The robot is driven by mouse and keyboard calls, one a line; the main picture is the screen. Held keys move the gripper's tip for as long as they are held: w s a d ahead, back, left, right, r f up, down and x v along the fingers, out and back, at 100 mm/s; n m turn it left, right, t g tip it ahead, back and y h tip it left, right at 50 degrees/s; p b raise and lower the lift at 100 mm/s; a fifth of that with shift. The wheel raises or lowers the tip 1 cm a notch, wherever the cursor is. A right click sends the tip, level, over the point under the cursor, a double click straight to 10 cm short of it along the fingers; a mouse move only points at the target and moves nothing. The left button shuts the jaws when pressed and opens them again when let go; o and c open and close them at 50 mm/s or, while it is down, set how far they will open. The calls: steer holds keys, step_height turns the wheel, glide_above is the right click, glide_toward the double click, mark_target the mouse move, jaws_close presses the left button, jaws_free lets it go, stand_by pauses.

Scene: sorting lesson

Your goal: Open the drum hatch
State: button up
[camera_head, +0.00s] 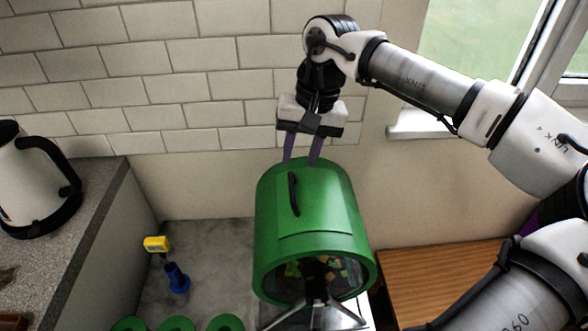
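The green drum (262,238) lies on its side on a stand in the middle of the view, its round front end showing mixed coloured pieces inside. A curved green hatch panel (325,212) lies flush on its upper side and looks shut. A black bar handle (293,194) is on the panel, left of its middle. My gripper (301,163) points down at the drum's far upper edge, beyond the handle. Its two purple fingers are apart with nothing seen between them. I cannot tell whether the fingertips touch the drum.
A grey counter with a white and black kettle (35,180) is at the left. A yellow block (156,244) and a blue piece (176,278) are on the grey surface left of the drum. Several green rings (176,324) are at the bottom. A wooden surface (440,285) is at the right.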

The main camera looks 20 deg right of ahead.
mark_target(292, 182)
steer(key=f, duration=0.3)
steer(key=a+f, duration=0.1)
steer(key=f, duration=0.1)
steer(key=shift+w+a+f+p, duration=0.1)
steer(key=shift+w+f+p, duration=0.05)
steer(key=shift+f+p, duration=0.25)
steer(key=shift+c, duration=0.3)
jaws_close()
